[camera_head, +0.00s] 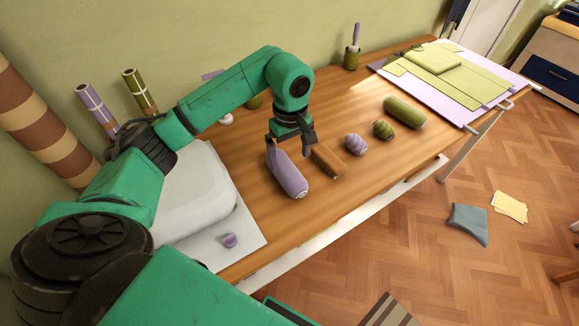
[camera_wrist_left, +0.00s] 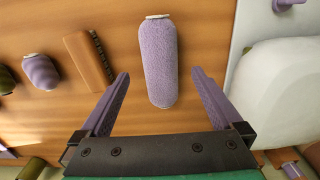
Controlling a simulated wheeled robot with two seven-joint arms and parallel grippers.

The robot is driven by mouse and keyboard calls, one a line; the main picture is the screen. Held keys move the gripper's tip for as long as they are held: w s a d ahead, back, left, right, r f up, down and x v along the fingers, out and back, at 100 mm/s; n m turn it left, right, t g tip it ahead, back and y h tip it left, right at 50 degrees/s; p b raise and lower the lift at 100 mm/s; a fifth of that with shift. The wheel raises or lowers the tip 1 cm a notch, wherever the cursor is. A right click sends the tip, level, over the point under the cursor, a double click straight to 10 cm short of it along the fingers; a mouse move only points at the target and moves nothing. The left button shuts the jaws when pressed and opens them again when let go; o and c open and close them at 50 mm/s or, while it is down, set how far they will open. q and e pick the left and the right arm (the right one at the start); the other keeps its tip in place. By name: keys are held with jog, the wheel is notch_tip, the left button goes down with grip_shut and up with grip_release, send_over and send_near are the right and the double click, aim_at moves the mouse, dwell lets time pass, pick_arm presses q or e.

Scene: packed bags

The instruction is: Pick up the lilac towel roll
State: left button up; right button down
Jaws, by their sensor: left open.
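The lilac towel roll (camera_head: 288,176) lies on the wooden table, beneath my left gripper. In the left wrist view, the roll (camera_wrist_left: 158,58) is upright in the picture, with a pale band at its far end. My left gripper (camera_head: 290,150) is open and points down at the table. In the left wrist view, the fingertips of the gripper (camera_wrist_left: 160,74) show on either side of the roll, with gaps on both sides. I cannot tell how high the fingertips are above the table. My right gripper is not in view.
A brown brush-like block (camera_head: 328,160) lies close to the roll's right. Beyond it are a striped lilac ball (camera_head: 356,144), an olive ball (camera_head: 383,129) and an olive roll (camera_head: 405,112). A large white rounded bag (camera_head: 195,195) stands left. Table space in front of the olive pot (camera_head: 351,58) is clear.

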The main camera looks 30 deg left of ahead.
aim_at(288, 169)
pick_arm(q)
jog(key=f, duration=0.2)
jog(key=f+p, duration=0.1)
jog(key=f, duration=0.2)
jog(key=f+p, duration=0.1)
jog(key=f, duration=0.2)
jog(key=shift+w+a+f, duration=0.1)
jog(key=shift+w+a, duration=0.1)
jog(key=shift+a, duration=0.15)
jog(key=shift+f, duration=0.1)
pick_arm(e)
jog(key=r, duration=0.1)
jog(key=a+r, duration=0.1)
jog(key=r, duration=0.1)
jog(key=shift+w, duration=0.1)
pick_arm(q)
jog(key=c, duration=1.4)
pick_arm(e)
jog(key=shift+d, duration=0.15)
